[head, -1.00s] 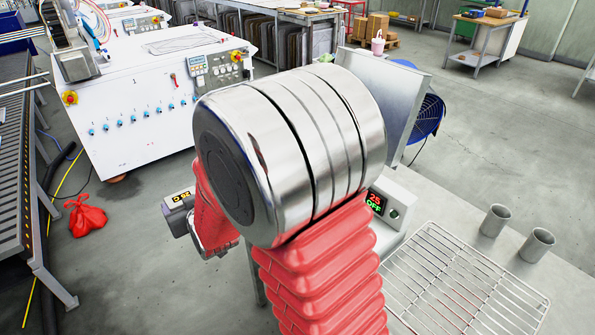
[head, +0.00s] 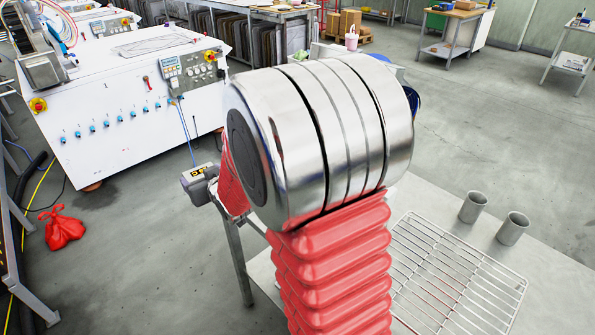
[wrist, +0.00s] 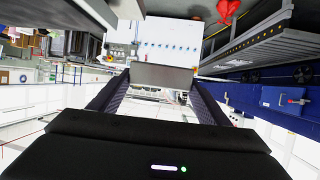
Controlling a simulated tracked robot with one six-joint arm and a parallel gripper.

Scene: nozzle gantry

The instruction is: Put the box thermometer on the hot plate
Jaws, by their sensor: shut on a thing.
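The box thermometer (head: 198,181) is a small grey box with a dark, lit display. In the head view it sticks out left of my red-sleeved arm, over the floor beside the bench. My gripper (wrist: 162,88) is shut on it; in the wrist view the box (wrist: 163,75) spans the gap between both dark fingers. In the head view my arm hides most of the gripper. The hot plate does not show now; my arm covers the part of the bench where a unit with a lit display stood earlier.
The pale bench (head: 560,262) bears a wire rack (head: 455,275) and two grey cups (head: 473,207) (head: 512,228) right of my arm. A white machine (head: 135,100) stands behind left. A red bag (head: 64,230) lies on the floor. A blue fan (head: 415,100) shows partly behind my arm.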

